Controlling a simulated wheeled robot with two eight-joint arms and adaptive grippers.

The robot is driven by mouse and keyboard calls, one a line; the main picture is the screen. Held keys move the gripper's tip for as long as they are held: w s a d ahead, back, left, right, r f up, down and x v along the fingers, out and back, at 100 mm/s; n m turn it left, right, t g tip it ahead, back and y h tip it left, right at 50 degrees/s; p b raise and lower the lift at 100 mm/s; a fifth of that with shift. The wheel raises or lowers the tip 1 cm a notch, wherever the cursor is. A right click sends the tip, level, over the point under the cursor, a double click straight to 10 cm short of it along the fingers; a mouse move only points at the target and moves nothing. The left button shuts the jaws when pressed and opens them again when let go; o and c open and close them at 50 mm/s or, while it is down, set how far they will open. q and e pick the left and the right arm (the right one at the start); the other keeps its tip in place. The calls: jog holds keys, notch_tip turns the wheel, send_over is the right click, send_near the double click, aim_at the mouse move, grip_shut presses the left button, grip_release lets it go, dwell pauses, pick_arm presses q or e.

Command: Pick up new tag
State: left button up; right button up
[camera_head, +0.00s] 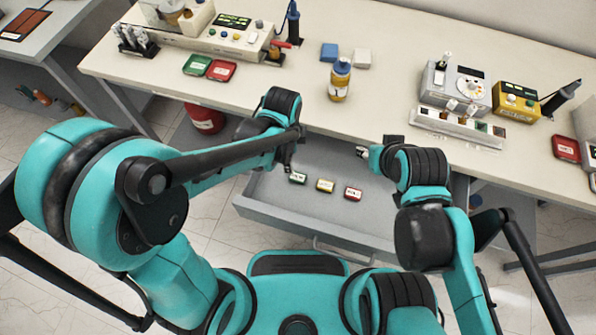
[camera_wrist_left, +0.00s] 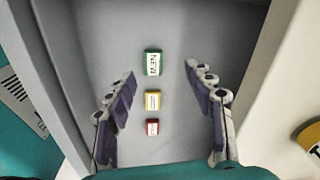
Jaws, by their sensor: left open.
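Three small tags lie in a row in the open grey drawer: a green tag (camera_head: 298,178), a yellow tag (camera_head: 325,186) and a red tag (camera_head: 353,194). Their print is too small to read surely. The left wrist view shows the green tag (camera_wrist_left: 153,63) farthest, then the yellow tag (camera_wrist_left: 152,99) and the red tag (camera_wrist_left: 152,127). My left gripper (camera_head: 288,160) is above the drawer's left part, near the green tag; in the left wrist view (camera_wrist_left: 168,84) its fingers are wide apart and empty. My right gripper (camera_head: 368,153) is over the drawer's back right; its fingers are unclear.
The drawer (camera_head: 290,229) has raised walls around the tags; its floor is otherwise clear.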

aim_at(298, 177)
pick_arm(q)
jog(key=d+f+m, duration=0.1)
jog(key=d+f+m+g, duration=0.1)
jog(key=shift+s+d+f+m+p, duration=0.15)
jog(key=shift+f+m+p, duration=0.1)
jog(key=shift+m+p, duration=0.15)
notch_tip(298, 177, down, 3)
jog(key=shift+s+r+b, duration=0.1)
jog(key=shift+b, duration=0.6)
jog(key=f+b, duration=0.2)
jog(key=f, duration=0.3)
jog(key=shift+s+b, duration=0.2)
jog(key=shift+b, duration=0.1)
jog(key=shift+r, duration=0.1)
jog(key=shift+c, duration=1.1)
jog(key=c, duration=0.7)
